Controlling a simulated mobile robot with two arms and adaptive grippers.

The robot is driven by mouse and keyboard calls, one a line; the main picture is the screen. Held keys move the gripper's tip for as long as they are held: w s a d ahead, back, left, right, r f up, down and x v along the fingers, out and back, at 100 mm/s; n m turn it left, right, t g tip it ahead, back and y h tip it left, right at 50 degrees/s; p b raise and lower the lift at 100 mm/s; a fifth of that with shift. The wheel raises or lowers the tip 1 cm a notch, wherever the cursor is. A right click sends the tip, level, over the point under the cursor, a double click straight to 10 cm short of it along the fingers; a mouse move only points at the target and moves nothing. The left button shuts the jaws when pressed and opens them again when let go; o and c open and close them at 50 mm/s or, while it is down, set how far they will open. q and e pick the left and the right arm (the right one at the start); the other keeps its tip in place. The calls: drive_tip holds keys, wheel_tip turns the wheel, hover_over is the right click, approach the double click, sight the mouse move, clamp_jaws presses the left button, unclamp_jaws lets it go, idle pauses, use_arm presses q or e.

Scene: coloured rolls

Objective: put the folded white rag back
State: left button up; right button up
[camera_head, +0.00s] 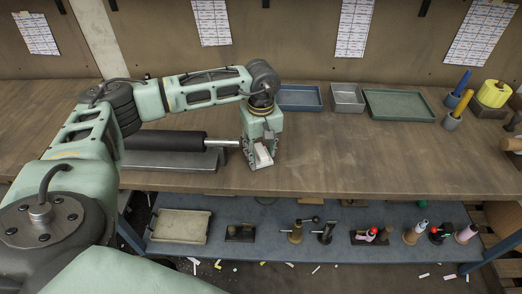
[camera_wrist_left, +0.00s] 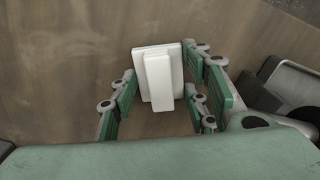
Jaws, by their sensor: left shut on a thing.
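The folded white rag (camera_head: 263,155) is between the fingers of my left gripper (camera_head: 259,160), close above the wooden bench near its front edge. In the left wrist view the rag (camera_wrist_left: 158,75) shows as a white, layered block between the green finger pads of the left gripper (camera_wrist_left: 162,100). The left gripper is shut on it. I cannot tell whether the rag touches the bench top. My right gripper is not in view.
A black roller (camera_head: 165,141) on a grey plate lies just left of my left gripper. A blue tray (camera_head: 299,108), a small grey tray (camera_head: 347,109) and a green tray (camera_head: 400,119) stand behind. The bench right of the gripper is clear. A lower shelf (camera_head: 280,252) holds several tools.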

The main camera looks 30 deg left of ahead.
sight(261, 151)
use_arm(q)
drive_tip(key=shift+f, duration=0.2)
drive_tip(key=o, duration=0.7)
drive_tip(key=shift+o, duration=0.6)
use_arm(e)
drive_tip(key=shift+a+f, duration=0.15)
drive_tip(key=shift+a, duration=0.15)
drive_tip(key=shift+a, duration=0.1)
use_arm(q)
drive_tip(key=shift+r, duration=0.1)
drive_tip(key=shift+r, duration=0.6)
wheel_tip(261, 151, up, 11)
drive_tip(key=b, duration=0.2)
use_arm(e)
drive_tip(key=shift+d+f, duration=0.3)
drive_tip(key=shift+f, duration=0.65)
use_arm(q)
drive_tip(key=shift+s, duration=0.1)
